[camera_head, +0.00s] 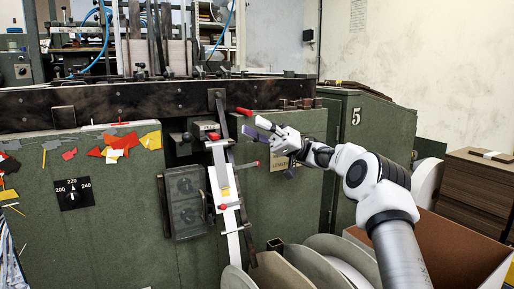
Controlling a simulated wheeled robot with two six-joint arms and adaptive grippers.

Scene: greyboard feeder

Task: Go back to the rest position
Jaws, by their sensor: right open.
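My right gripper (259,130) is in front of the green machine (285,200), at the end of my white and black arm that comes in from the lower right. Its fingers point left and are open, with nothing seen between them. The red-tipped handle (243,112) shows just above the fingers; I cannot tell whether they touch. A tall metal lever bar (219,100) stands left of the gripper. My left gripper is not in view.
A white slanted rail (225,195) with red knobs runs down the machine's front. Large grey discs (325,250) and a brown box (455,245) stand below my arm. A green cabinet marked 5 (375,125) is behind it. The wall side at upper right is clear.

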